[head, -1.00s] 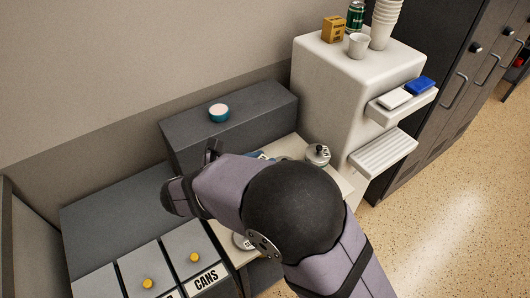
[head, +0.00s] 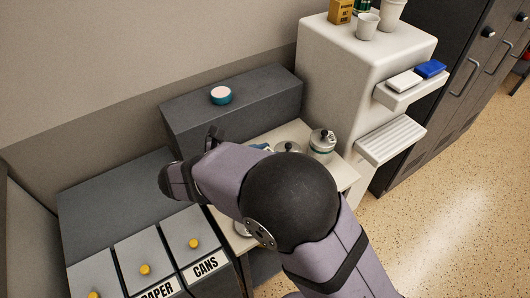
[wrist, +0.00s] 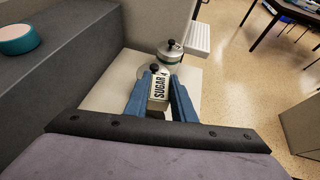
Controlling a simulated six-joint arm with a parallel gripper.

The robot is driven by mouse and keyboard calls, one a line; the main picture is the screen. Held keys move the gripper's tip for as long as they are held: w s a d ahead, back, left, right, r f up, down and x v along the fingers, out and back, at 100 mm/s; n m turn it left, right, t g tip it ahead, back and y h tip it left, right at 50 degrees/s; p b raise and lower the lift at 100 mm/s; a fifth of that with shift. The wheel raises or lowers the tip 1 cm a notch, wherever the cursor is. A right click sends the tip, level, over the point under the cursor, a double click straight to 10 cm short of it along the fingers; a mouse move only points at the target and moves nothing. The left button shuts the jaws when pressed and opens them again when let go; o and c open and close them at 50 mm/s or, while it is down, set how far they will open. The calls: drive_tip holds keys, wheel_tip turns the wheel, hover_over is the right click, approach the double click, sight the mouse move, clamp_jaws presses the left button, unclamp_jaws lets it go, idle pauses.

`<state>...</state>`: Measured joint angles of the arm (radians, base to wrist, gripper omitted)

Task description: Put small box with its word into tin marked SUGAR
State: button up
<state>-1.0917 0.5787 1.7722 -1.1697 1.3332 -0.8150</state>
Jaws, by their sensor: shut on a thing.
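My gripper (wrist: 160,100) has blue fingers and is shut on a small pale box (wrist: 159,84) whose face reads SUGAR. In the wrist view the box is between the fingertips, above the light table. Beyond it are a lidded tin with a black knob (wrist: 170,50) and a second, closer black-knobbed lid (wrist: 154,70), partly hidden by the box. In the head view, two lidded tins (head: 322,145) (head: 287,148) stand near the table's back right. Their words cannot be read. My arm hides the box and most of the gripper there.
The light table (head: 345,172) is beside a white dispenser (head: 350,75) with cups on top. A dark grey ledge (head: 255,110) carries a teal round tub (head: 221,95). Bins with yellow knobs (head: 193,243), marked CANS and PAPER, stand at lower left.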

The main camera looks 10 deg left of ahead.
drive_tip(key=shift+f+b, duration=0.8)
drive_tip(key=shift+f, duration=0.3)
drive_tip(key=o, duration=1.1)
drive_tip(key=v, duration=0.7)
drive_tip(key=shift+s+a, duration=0.1)
drive_tip(key=shift+s, duration=0.05)
